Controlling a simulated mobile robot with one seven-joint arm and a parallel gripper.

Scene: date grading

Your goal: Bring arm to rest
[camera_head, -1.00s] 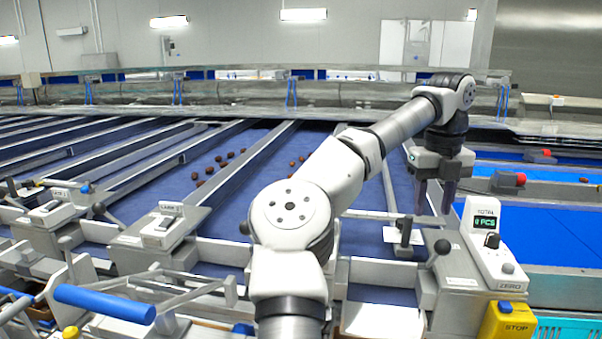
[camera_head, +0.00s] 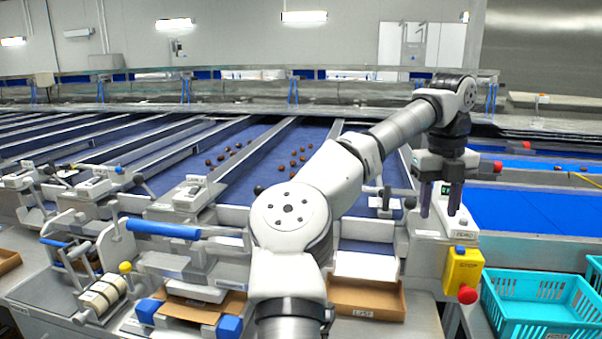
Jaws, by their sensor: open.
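My gripper (camera_head: 440,212) hangs from my raised arm at right of centre, fingers pointing down and apart, with nothing seen between them. It shows in front of the grey-white counter unit (camera_head: 460,228) and hides part of it. Whether the fingertips touch the unit cannot be told. My arm stretches from the bottom middle up to the right, elbow bent.
Several dates (camera_head: 298,158) lie on the blue belt (camera_head: 262,172) between metal rails. A yellow stop box (camera_head: 462,270) with a red button stands below my gripper. A turquoise crate (camera_head: 540,322) is at lower right, a cardboard box (camera_head: 366,312) at bottom centre. A blue-handled lever (camera_head: 163,229) is left.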

